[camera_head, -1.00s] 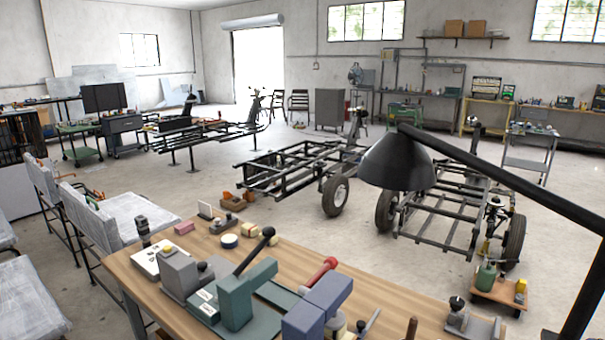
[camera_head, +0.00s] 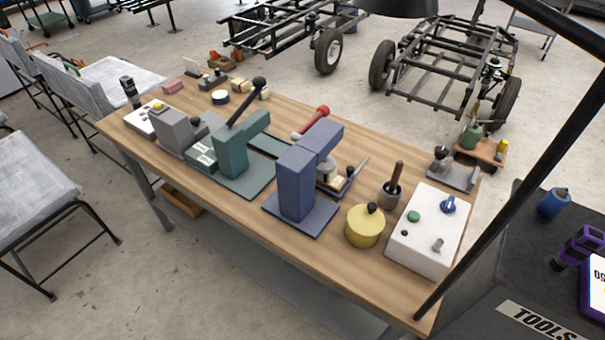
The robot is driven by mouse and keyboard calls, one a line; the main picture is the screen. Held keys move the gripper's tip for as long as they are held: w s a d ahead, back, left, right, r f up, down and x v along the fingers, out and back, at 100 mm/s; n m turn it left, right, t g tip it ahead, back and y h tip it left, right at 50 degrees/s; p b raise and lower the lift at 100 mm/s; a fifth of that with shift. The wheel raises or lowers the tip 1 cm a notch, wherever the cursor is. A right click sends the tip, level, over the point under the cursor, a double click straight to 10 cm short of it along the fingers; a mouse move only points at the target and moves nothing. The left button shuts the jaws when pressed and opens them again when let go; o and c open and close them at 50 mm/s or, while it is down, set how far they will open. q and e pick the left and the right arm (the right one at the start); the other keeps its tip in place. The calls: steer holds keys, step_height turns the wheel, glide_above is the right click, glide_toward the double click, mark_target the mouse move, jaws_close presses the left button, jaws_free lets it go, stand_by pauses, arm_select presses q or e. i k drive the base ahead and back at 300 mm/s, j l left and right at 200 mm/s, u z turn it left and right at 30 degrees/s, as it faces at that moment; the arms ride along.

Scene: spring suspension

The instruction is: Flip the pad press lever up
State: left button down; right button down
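Two presses stand on the wooden workbench (camera_head: 165,128); I cannot tell from labels which is the pad press. The blue press (camera_head: 296,188) has an overhanging head, a pale round part (camera_head: 325,172) under it and a lever with a red handle (camera_head: 313,122) behind it. That lever lies at a low slant, its red end slightly raised; its root is hidden by the head. The teal press (camera_head: 231,156) to its left has a black lever (camera_head: 246,102) slanting steeply up to a round knob. Neither of my grippers is in view.
A yellow lidded pot (camera_head: 365,226), a cup with a brown handle (camera_head: 391,192) and a white control box (camera_head: 426,232) stand right of the blue press. A dark pole (camera_head: 510,190) crosses the right side. A dark tool cart (camera_head: 535,290) stands at the lower right.

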mark_target(323, 111)
steer(key=i+j, duration=0.1)
steer(key=j, duration=0.3)
steer(key=i+j, duration=0.1)
steer(key=j, duration=0.7)
steer(key=i+j, duration=0.15)
steer(key=j, duration=0.2)
steer(key=j+z, duration=0.2)
steer(key=z, duration=0.2)
steer(key=j+z, duration=0.2)
steer(key=z, duration=0.2)
steer(key=j+z, duration=0.25)
steer(key=z, duration=0.15)
